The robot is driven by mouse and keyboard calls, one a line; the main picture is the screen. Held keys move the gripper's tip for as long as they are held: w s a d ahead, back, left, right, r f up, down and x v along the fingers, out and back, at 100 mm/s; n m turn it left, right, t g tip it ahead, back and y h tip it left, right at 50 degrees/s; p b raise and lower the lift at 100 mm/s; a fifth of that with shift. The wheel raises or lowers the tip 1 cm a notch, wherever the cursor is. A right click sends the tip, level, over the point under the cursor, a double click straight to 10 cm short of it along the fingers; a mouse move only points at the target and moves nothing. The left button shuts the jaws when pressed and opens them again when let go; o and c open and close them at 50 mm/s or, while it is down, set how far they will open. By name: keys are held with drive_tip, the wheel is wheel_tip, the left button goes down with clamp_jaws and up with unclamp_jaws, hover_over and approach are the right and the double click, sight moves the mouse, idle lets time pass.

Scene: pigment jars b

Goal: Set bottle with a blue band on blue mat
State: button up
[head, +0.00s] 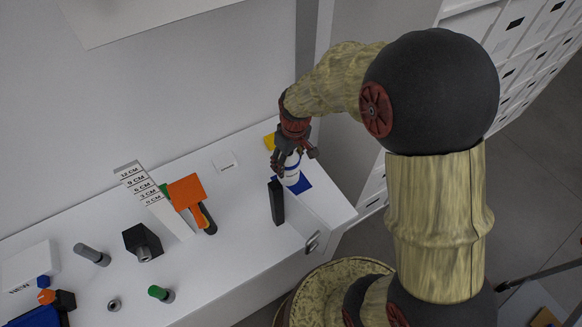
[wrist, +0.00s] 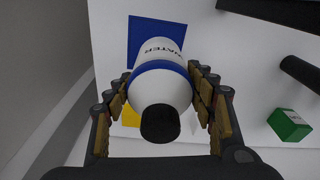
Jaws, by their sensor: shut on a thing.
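The bottle (wrist: 160,90) is white with a blue band, a black cap and the word WATER; it also shows in the head view (head: 291,170). My gripper (head: 293,157) is shut on it, with the fingers on both sides of the bottle in the wrist view (wrist: 163,92). The blue mat (head: 304,184) lies under and beside the bottle on the white table; in the wrist view the blue mat (wrist: 140,27) shows past the bottle's far end. I cannot tell whether the bottle's base touches the mat.
A yellow mat (head: 269,142) lies behind, and a white square (head: 225,161) to the left.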

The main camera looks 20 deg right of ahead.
sight(294, 154)
drive_tip(key=shift+w+d+f, duration=0.15)
drive_tip(key=shift+d+f, duration=0.15)
drive_tip(key=shift+f, duration=0.1)
drive_tip(key=shift+w+d+f, duration=0.1)
drive_tip(key=shift+d+f, duration=0.05)
drive_tip(key=shift+f, duration=1.55)
drive_tip(key=shift+f+b, duration=0.1)
drive_tip(key=shift+b, duration=0.2)
drive_tip(key=o, duration=1.2)
drive_tip(key=shift+c, duration=0.2)
drive_tip(key=r, duration=0.4)
drive_tip(key=s+r+p, duration=0.1)
drive_tip(key=r, duration=0.7)
drive_tip(key=shift+s+d, duration=0.2)
drive_tip(key=shift+d, duration=0.05)
drive_tip(key=s+r+m+t, duration=0.4)
drive_tip(key=s+r, duration=1.3)
drive_tip(key=s, duration=0.2)
drive_tip(key=shift+a+r+h, duration=0.25)
drive_tip(key=shift+h, duration=0.05)
